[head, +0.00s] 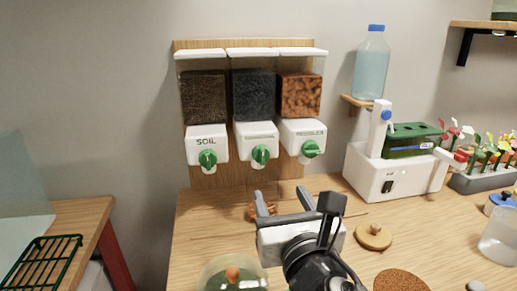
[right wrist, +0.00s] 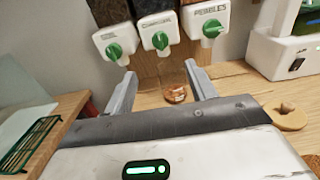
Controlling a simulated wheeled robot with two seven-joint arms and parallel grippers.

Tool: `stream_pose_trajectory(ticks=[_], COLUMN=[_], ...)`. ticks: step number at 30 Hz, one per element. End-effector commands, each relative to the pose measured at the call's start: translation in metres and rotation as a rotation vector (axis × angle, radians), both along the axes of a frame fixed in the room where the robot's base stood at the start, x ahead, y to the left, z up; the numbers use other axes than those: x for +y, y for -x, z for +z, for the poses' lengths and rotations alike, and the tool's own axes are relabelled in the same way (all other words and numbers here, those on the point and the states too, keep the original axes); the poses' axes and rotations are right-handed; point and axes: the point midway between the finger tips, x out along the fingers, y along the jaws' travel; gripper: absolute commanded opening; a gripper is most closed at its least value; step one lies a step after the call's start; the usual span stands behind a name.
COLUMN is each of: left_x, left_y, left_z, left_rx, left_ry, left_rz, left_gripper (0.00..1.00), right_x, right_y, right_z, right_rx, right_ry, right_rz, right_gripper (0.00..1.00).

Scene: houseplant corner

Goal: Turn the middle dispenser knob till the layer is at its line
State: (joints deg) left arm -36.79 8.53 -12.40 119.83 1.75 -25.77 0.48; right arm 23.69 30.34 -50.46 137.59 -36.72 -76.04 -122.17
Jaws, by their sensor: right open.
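Three dispensers hang side by side on a wooden wall board. The middle one (head: 254,96) holds dark, nearly black grains. Its green knob (head: 260,154) sits on a white spout housing and also shows in the right wrist view (right wrist: 160,41). My right gripper (head: 282,192) is open and empty, below and in front of the middle knob, apart from it. A small container with brown-orange pieces (right wrist: 176,93) stands on the table beneath the dispensers, seen between my fingers; in the head view my gripper partly covers it. I cannot make out a line on it. My left gripper is out of view.
The left dispenser knob (head: 208,158) and right dispenser knob (head: 311,149) flank the middle one. A white machine (head: 385,175) stands to the right, below a blue-capped bottle (head: 370,65). A cork-coloured lid (head: 373,237) and a greenish dome (head: 232,277) are near the front.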

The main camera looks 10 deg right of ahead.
Motion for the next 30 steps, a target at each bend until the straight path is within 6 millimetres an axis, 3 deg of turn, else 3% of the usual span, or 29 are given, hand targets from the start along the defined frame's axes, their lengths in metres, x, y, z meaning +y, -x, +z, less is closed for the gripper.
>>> stream_pose_trajectory(ticks=[9, 18, 24, 30], left_x=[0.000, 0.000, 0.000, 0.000], left_y=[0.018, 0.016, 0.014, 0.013], left_z=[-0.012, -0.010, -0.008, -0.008], left_rx=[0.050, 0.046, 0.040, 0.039], left_ry=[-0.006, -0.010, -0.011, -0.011], left_rz=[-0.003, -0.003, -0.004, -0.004], left_gripper=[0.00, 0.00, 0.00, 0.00], right_x=[-0.001, -0.001, -0.001, -0.001], right_y=[-0.057, -0.120, -0.146, -0.155], right_z=[0.001, 0.000, -0.001, -0.001], right_rx=[0.000, 0.001, 0.003, 0.002], right_ry=[0.002, -0.001, -0.002, -0.002], right_rz=[-0.004, -0.004, -0.002, -0.001], right_gripper=[0.56, 0.56, 0.56, 0.56])
